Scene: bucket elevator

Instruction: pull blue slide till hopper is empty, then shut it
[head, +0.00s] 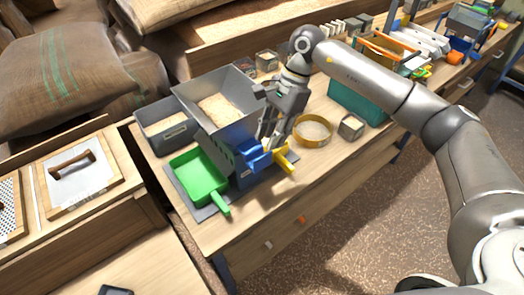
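The grey metal hopper (240,84) stands on the wooden bench with pale grain (217,109) inside. A blue part (252,160), which looks like the slide, sticks out low on the hopper's right front side. A yellow bar (286,162) is beside it. My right gripper (267,140) points down at the blue part's upper edge. Its fingertips partly overlap the blue part, and I cannot tell whether they touch or grip it. A green scoop-like tray (198,178) lies in front of the hopper. My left gripper is not in view.
A grey bin with grain (166,124) stands left of the hopper. A round sieve (313,130) and a small metal box (351,126) are to the right. A teal crate (352,101) lies beyond, partly behind my arm. The bench front (262,205) is clear.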

